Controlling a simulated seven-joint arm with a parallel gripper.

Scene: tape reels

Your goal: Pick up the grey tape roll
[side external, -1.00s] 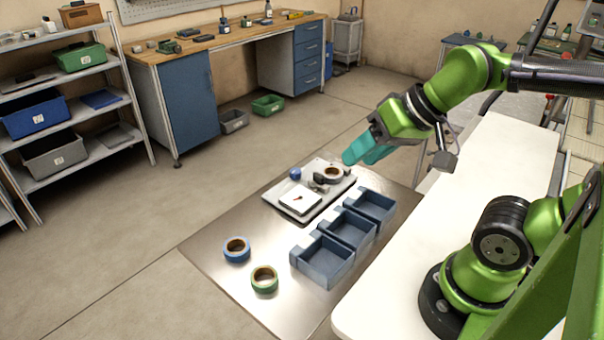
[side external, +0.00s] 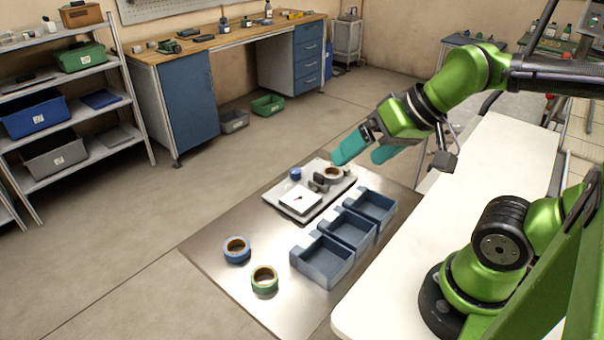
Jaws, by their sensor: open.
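A pale grey tape roll with a brown core (side external: 333,173) sits at the back right of a grey tray (side external: 272,192), partly overlapped by a small dark object. A blue tape roll (side external: 237,250) and a green tape roll (side external: 264,280) lie on the metal table top at the front left. My gripper (side external: 358,158) has teal fingers that are spread apart and empty. It hangs in the air above and behind the grey roll as seen here, apart from it.
Several blue open bins (side external: 322,262) stand in a row right of the tray. The tray also holds a white square item (side external: 299,200) and a small blue object (side external: 296,174). A white bench (side external: 480,180) lies to the right. The metal table top (side external: 215,235) is bare around the loose rolls.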

